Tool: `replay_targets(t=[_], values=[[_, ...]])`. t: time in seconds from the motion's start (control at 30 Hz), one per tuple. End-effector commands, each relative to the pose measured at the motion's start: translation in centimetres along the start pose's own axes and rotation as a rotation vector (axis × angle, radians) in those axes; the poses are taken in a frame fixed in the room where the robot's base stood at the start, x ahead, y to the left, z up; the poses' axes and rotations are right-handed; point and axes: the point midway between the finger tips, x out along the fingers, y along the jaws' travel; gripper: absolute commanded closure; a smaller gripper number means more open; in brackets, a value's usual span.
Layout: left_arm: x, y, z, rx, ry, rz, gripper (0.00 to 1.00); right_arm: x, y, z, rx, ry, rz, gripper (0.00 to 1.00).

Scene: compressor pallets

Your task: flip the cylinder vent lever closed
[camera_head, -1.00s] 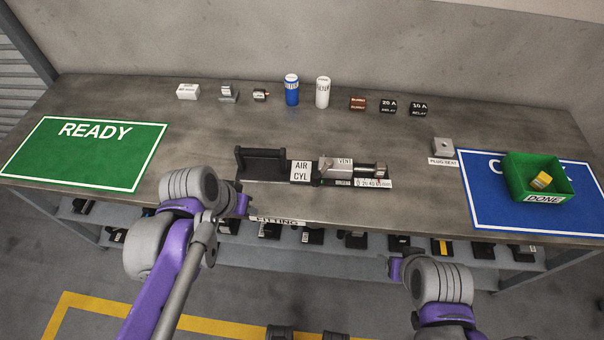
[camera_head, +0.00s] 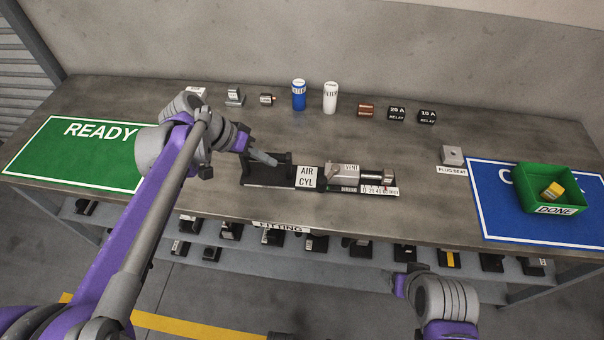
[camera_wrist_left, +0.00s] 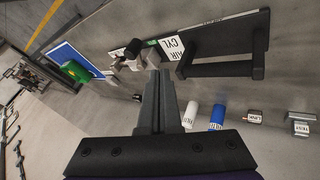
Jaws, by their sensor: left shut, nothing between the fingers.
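The air cylinder unit sits on a black base (camera_head: 268,181) at the bench's front middle, with an AIR CYL plate (camera_head: 306,177). Its light metal cylinder body (camera_head: 345,175) carries a VENT label. A small grey vent lever (camera_head: 328,169) appears to sit at the body's left end; its exact position is hard to tell. My left gripper (camera_head: 271,160) is shut and empty, above the left part of the base by its black handle, left of the lever. In the left wrist view its fingers (camera_wrist_left: 160,100) point toward the unit. My right gripper's fingers are not clear beside its wrist (camera_head: 402,284).
A READY mat (camera_head: 70,172) lies left. A blue mat (camera_head: 490,215) with a green DONE bin (camera_head: 530,203) lies right. Blue (camera_head: 299,95) and white (camera_head: 330,98) cylinders stand in the back row with small parts. A grey plug seat (camera_head: 452,155) lies right of the unit.

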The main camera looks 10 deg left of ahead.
Motion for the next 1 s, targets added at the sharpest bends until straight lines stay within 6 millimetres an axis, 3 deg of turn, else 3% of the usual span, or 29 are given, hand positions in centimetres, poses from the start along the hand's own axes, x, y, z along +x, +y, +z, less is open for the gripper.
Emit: replay_targets(t=[0.17,0.6,0.8,1.0], values=[[1.6,0.0,0.0,0.002,-0.001,0.001,1.00,0.1,0.0,0.1,0.000,-0.001,0.000,0.30],[10.5,0.3,0.0,0.002,-0.002,0.001,1.00,0.6,0.0,0.5,0.000,-0.003,0.000,0.30],[11.4,2.9,0.0,0.002,-0.001,0.001,1.00,0.3,0.0,0.2,0.000,-0.001,0.000,0.30],[11.8,3.5,0.0,0.000,0.000,-0.001,1.00,0.2,0.0,0.2,0.000,-0.001,0.000,0.30]])
